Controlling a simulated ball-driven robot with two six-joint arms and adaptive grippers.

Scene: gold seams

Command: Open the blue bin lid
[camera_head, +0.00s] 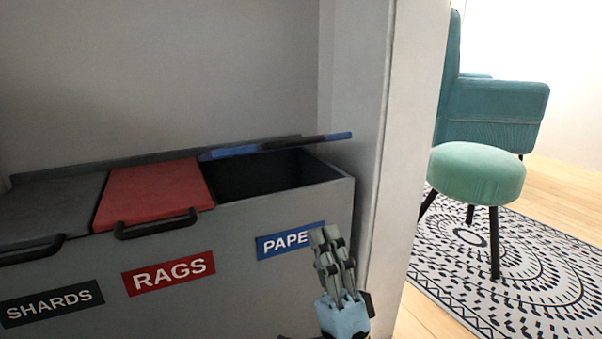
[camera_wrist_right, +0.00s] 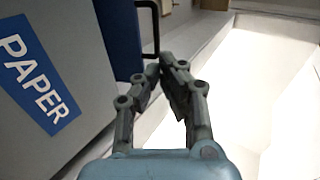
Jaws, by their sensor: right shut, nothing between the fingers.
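The blue lid (camera_head: 330,138) of the PAPER bin is raised and tilted back, seen nearly edge-on at the rear of its compartment (camera_head: 265,178). The dark inside of that compartment shows. In the right wrist view the blue lid (camera_wrist_right: 122,38) shows at the top with a black handle (camera_wrist_right: 154,28). The blue PAPER label (camera_head: 285,241) is on the bin's front. My right gripper (camera_head: 320,235) is in front of the label's right end, below the rim, its fingers shut and empty. In the wrist view its fingertips (camera_wrist_right: 165,62) appear just below the handle; contact is unclear. My left gripper is not in view.
A red lid (camera_head: 155,188) over RAGS and a dark grey lid (camera_head: 50,208) over SHARDS are closed, each with a black handle. A white wall edge (camera_head: 385,150) stands right of the bin. A green stool (camera_head: 478,174) and teal chair (camera_head: 495,112) stand beyond it.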

